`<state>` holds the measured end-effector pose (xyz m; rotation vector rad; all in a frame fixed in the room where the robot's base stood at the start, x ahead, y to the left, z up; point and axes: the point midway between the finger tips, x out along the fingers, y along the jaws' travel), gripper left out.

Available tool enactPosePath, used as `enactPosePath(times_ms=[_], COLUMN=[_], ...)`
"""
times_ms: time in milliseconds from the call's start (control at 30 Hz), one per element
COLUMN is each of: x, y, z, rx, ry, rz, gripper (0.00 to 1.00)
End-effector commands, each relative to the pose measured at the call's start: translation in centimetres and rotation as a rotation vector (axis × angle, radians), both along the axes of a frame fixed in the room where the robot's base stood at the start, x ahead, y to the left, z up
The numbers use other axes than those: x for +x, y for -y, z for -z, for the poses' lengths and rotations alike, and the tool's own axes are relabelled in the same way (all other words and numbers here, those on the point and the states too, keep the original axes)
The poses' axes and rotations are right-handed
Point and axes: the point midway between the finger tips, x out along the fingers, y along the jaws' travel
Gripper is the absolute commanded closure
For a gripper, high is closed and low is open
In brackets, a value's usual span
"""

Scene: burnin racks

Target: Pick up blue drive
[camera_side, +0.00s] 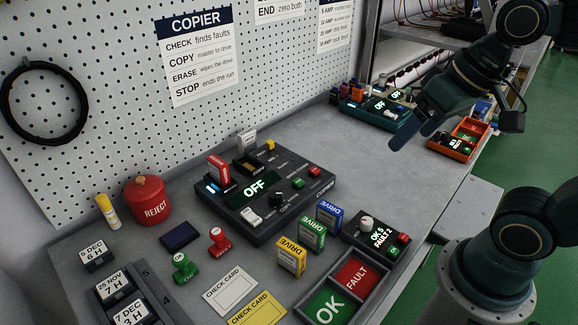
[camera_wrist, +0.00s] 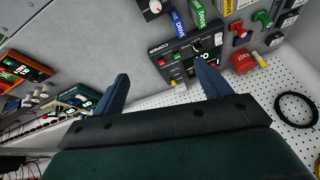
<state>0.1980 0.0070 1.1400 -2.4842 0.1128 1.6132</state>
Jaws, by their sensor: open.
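The blue drive (camera_side: 328,215) stands upright on the grey bench, at the right end of a short row of drives, in front of the copier. It also shows near the top of the wrist view (camera_wrist: 179,24). The green drive (camera_side: 312,237) stands close beside it, and the yellow drive (camera_side: 291,257) is at the row's left end. My gripper (camera_side: 418,132) is open and empty, high above the right part of the bench, well away from the blue drive. In the wrist view its two blue fingers (camera_wrist: 164,80) are spread apart.
A small black tester (camera_side: 375,243) is right of the blue drive, with an OK/FAULT tray (camera_side: 312,289) in front. Bench right of the copier is clear.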

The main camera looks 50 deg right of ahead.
Motion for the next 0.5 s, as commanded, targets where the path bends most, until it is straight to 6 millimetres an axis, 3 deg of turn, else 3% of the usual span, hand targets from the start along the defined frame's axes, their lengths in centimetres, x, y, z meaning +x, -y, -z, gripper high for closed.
enactPosePath(times_ms=[500], x=[6.3], y=[-1.1], z=[3.1], rx=[0.325], ry=[-0.289], rz=[0.562], gripper=[0.24])
